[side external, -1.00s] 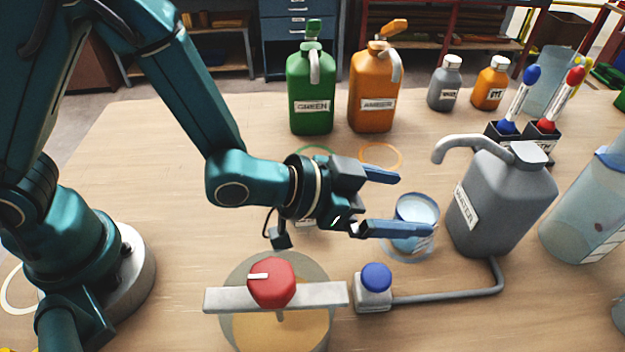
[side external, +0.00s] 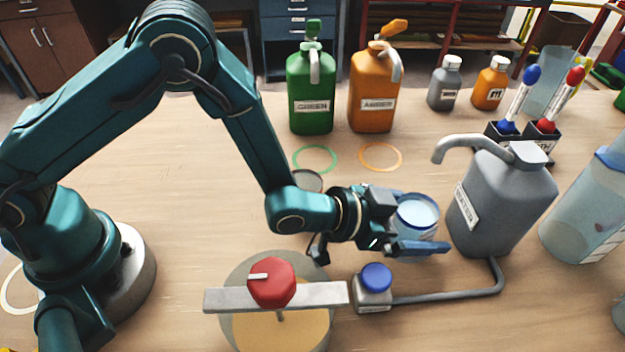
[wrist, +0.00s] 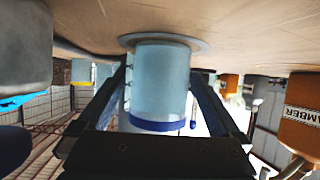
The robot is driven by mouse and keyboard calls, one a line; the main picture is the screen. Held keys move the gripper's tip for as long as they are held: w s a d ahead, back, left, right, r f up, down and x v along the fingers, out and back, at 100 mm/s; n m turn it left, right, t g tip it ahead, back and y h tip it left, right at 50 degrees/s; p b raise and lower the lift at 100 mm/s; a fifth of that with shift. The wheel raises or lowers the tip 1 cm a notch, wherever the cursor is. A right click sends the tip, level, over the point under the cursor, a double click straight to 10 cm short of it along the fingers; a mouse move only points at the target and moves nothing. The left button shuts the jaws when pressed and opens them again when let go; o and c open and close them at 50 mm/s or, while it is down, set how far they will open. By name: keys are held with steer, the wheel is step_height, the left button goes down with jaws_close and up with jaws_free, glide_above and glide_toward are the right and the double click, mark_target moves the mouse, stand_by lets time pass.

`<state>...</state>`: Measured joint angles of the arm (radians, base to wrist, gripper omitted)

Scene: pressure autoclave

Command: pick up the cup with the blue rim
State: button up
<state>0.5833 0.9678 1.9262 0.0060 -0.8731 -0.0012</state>
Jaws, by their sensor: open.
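The cup with the blue rim (side external: 416,214) is clear and stands upright on the table, left of the grey water jug. My gripper (side external: 424,224) is open and low, with one finger on the near side of the cup and the other on the far side, partly hidden by the cup. In the wrist view, which is upside down, the cup (wrist: 160,85) stands between the two open fingers (wrist: 158,92), its blue rim towards the bottom of the picture. Whether either finger touches the cup is not clear.
The grey water jug (side external: 495,205) stands close right of the cup. A blue-capped block with a pipe (side external: 374,285) and a red-knobbed vessel (side external: 272,285) are in front. Green (side external: 311,95) and amber (side external: 373,95) jugs stand behind. The table at back left is clear.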

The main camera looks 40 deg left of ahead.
steer(key=shift+x, duration=0.95)
jaws_close()
steer(key=shift+r, duration=0.15)
